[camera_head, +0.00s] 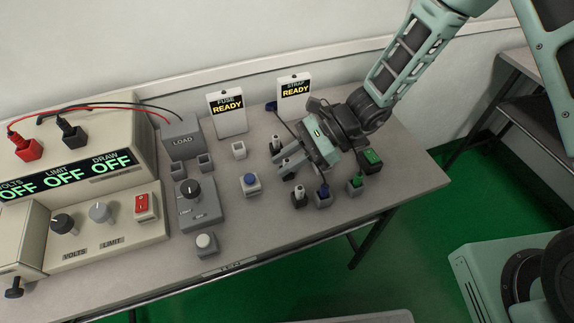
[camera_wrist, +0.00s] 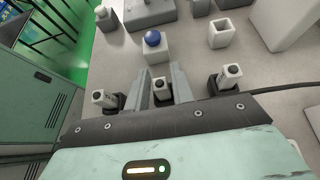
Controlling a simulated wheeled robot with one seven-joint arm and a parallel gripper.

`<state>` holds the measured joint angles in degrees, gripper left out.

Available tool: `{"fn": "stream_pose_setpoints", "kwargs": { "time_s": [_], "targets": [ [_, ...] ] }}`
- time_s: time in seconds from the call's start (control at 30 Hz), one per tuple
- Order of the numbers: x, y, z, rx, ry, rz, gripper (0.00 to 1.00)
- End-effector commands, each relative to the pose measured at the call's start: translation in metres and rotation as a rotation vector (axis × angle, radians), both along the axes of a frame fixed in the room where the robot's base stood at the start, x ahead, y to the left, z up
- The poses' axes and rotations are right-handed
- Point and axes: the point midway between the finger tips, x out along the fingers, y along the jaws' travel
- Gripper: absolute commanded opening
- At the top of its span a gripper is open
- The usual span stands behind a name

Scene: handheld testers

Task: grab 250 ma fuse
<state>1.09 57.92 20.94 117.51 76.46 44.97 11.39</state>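My gripper (camera_head: 283,167) reaches down from the right over a row of small upright white fuses in dark holders. In the wrist view its two fingers (camera_wrist: 155,76) stand apart, one on each side of the middle fuse (camera_wrist: 159,84), with some gap visible. A second fuse (camera_wrist: 232,71) stands right of the fingers and a third (camera_wrist: 98,96) left of them. In the head view the far fuse (camera_head: 276,143) and near fuse (camera_head: 299,191) show; the fingers largely hide the middle one. I cannot read any rating, so which is 250 mA is unclear.
A blue-button box (camera_head: 250,184), dial box (camera_head: 197,204) and LOAD box (camera_head: 182,138) lie left. FUSE (camera_head: 228,112) and STRAP (camera_head: 294,97) signs read READY. A cable runs near the far fuse.

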Motion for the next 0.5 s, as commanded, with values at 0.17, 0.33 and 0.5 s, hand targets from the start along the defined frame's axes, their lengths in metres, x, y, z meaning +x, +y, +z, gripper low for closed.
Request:
{"fn": "stream_pose_setpoints", "kwargs": {
  "time_s": [0.17,0.33,0.5],
  "targets": [
    [0.0,0.0,0.0,0.0,0.0,0.0,0.0],
    [0.0,0.0,0.0,0.0,0.0,0.0,0.0],
    [0.001,0.0,0.011,0.001,-0.003,0.001,0.0]
  ]
}}
